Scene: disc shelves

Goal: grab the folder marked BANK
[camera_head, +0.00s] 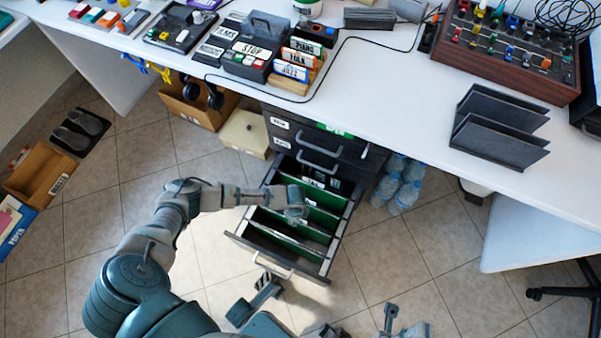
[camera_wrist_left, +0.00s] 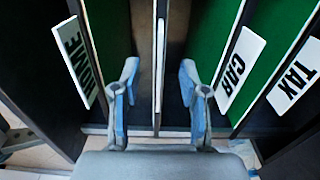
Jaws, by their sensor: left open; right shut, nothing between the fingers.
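An open drawer (camera_head: 328,262) holds several green hanging folders. In the left wrist view, white labels read HOME (camera_wrist_left: 73,62) at left, what looks like CAR (camera_wrist_left: 241,69), and TAX (camera_wrist_left: 295,76) at right. A folder seen edge-on (camera_wrist_left: 160,28) runs down the middle, and its label cannot be read. I cannot make out BANK. My left gripper (camera_wrist_left: 159,72) is open over the drawer, with its fingers either side of this edge. In the head view its fingertips are hidden below the wrist. My right gripper (camera_head: 390,311) is shut and empty, low in the head view, apart from the drawer.
The drawer belongs to a dark cabinet (camera_head: 283,125) under the white desk (camera_head: 400,90). Water bottles (camera_head: 408,185) stand to its right, a cream box (camera_head: 246,133) to its left. A black rack (camera_head: 500,127) and a control panel (camera_head: 508,45) are on the desk.

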